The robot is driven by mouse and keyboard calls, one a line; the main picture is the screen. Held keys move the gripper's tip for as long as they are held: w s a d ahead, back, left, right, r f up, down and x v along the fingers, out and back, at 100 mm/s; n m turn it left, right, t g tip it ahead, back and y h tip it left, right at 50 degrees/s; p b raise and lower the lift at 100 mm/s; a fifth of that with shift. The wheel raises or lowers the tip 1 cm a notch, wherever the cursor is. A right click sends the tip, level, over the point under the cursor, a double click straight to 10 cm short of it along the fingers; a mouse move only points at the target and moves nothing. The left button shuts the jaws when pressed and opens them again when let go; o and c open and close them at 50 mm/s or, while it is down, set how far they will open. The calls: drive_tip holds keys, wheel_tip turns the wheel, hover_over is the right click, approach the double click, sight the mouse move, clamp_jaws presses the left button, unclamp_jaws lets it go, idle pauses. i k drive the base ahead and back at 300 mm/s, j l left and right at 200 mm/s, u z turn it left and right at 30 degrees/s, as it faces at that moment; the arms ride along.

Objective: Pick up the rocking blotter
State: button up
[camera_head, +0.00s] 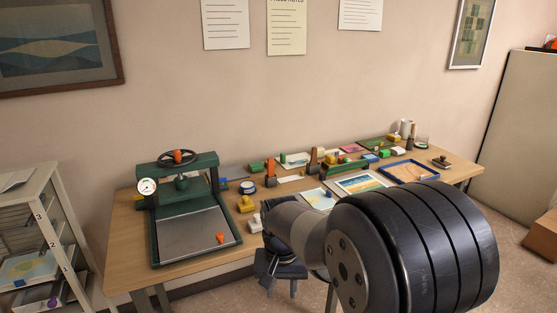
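The rocking blotter appears to be the small dark piece with a knob on top (440,162) near the right end of the wooden table; it is too small to be certain. My gripper (281,287) hangs at the table's front edge, lower middle, far to the left of that piece. Its two dark fingers point down and look apart, with nothing visible between them. My large dark arm joint covers part of the table's front.
A green press (190,235) stands on the table's left. Several small blocks and stamps line the back. The blue-rimmed tray (387,175) and a colourful print (360,184) lie right of middle. A shelf (50,178) stands left, a cabinet (518,125) right.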

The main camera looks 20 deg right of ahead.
sight(440, 162)
drive_tip(key=i+l, duration=0.1)
drive_tip(key=l, duration=0.45)
drive_tip(key=i+l+u, duration=0.15)
drive_tip(key=l, duration=0.45)
drive_tip(key=i+l, duration=0.1)
drive_tip(key=l, duration=0.45)
drive_tip(key=l+u, duration=0.1)
drive_tip(key=l, duration=0.5)
drive_tip(key=i+l+u, duration=0.15)
drive_tip(key=l, duration=0.7)
drive_tip(key=i+l+u, duration=0.1)
drive_tip(key=l, duration=0.8)
drive_tip(key=i+l+u, duration=0.15)
drive_tip(key=l, duration=0.7)
drive_tip(key=i+l+u, duration=0.1)
drive_tip(key=l, duration=0.95)
drive_tip(key=i+l+u, duration=0.1)
drive_tip(key=l, duration=1)
